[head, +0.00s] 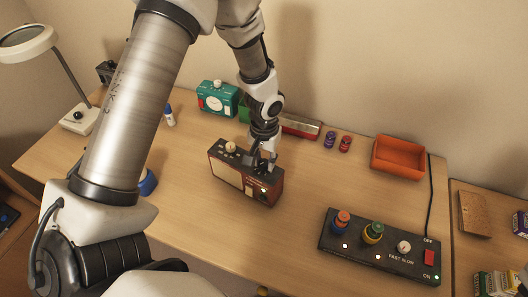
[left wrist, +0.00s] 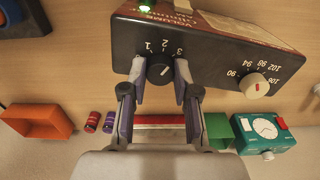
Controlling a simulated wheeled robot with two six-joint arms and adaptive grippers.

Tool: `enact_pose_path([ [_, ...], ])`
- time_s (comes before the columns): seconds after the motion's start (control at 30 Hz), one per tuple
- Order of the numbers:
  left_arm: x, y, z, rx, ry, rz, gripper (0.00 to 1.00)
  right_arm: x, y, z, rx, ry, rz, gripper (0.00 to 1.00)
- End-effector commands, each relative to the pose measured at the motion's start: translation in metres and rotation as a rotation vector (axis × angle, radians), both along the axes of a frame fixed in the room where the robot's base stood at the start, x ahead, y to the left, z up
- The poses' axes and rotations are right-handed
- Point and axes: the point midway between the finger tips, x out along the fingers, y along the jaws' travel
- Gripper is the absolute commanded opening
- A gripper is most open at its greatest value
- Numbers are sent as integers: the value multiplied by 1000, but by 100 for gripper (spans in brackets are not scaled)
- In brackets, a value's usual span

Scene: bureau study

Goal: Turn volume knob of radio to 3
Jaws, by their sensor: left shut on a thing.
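The radio (head: 228,172) is a dark red and black box with a cream front, standing on the desk; its dark top (left wrist: 210,62) fills the upper part of the left wrist view. Its black volume knob (left wrist: 158,70) has a short white mark and the numbers 1, 2 and 3 beside it. I cannot tell exactly which number the mark meets. My left gripper (left wrist: 160,82) has its fingers on both sides of the volume knob, shut on it; it also shows above the radio in the head view (head: 262,162). The cream tuning knob (left wrist: 254,85) is free. My right gripper is not in view.
A green clock-like box (head: 217,98) stands behind the radio. An orange tray (head: 398,157) and two small cans (head: 338,140) are at the back right. A black control panel (head: 380,247) lies at the front right. A lamp (head: 28,42) is at the left.

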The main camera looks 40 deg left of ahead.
Motion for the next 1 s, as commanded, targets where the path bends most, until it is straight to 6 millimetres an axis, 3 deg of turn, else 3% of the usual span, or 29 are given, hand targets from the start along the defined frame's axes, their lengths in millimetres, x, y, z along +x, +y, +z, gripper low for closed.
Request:
enact_pose_path([
  [0.4, 0, 0, 0, 0, 0, -234, 0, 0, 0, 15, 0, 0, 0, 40],
  [1.0, 0, 0, -1, 1, -1, -276, 0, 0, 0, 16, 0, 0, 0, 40],
])
